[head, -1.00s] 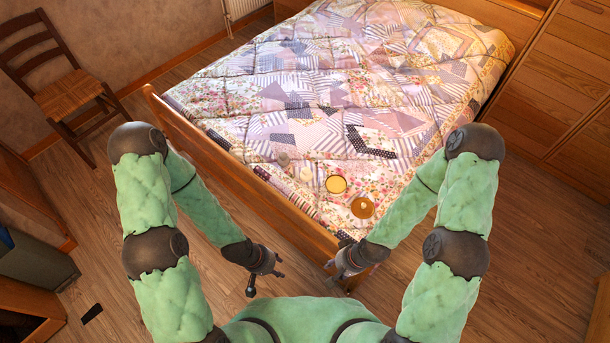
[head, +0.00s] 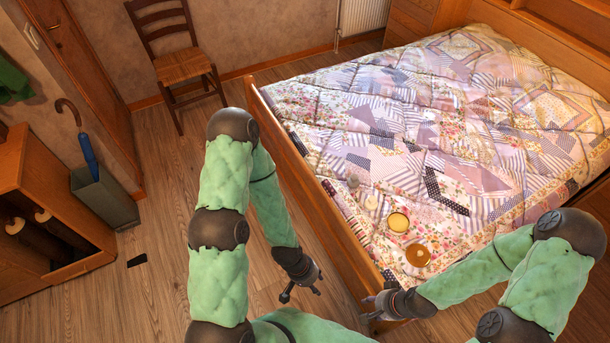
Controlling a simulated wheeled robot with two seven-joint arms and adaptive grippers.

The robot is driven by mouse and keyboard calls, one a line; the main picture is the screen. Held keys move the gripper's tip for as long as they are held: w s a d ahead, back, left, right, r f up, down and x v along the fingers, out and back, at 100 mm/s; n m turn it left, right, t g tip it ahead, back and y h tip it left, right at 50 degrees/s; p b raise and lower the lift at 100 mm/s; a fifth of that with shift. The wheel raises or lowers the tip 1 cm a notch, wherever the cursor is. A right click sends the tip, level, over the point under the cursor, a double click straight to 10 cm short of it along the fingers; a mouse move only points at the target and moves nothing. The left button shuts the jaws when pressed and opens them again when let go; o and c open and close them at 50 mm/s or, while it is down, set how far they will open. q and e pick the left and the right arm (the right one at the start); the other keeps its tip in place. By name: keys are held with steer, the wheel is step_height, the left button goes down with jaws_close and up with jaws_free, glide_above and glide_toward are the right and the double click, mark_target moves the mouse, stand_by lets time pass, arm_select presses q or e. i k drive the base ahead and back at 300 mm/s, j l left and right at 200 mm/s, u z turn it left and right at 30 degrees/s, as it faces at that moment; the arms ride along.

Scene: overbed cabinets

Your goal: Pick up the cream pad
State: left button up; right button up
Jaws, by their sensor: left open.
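Several small things lie on the quilt near the foot of the bed. A round cream-yellow disc (head: 398,222) with a darker rim looks most like the cream pad. A small pale piece (head: 371,202) lies just beyond it; I cannot tell its shape. My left gripper (head: 302,293) is open and empty, low over the floor outside the footboard, left of these things. My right gripper (head: 369,307) is empty and its fingers look apart; it is near the footboard's near end, closer to me than the disc.
An orange-brown round thing (head: 418,255) and a small grey thing (head: 353,181) lie on the quilt (head: 480,110). The wooden footboard (head: 310,190) stands between my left gripper and the bed. A chair (head: 180,65), a bin with an umbrella (head: 105,197) and a black flat thing (head: 137,259) are left.

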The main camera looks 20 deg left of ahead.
mark_target(371, 204)
steer(key=j+z, duration=0.1)
steer(key=z, duration=0.85)
steer(key=j+z, duration=0.15)
steer(key=z, duration=0.3)
steer(key=j+z, duration=0.1)
steer(key=z, duration=0.4)
steer(key=j+z, duration=0.1)
steer(key=z, duration=0.85)
steer(key=k+j+z, duration=0.3)
steer(key=u, duration=0.5)
steer(key=j+u, duration=0.1)
steer(key=u, duration=0.4)
steer(key=k+j+u, duration=0.1)
steer(key=u, duration=0.85)
steer(key=j+u, duration=0.15)
steer(key=u, duration=0.85)
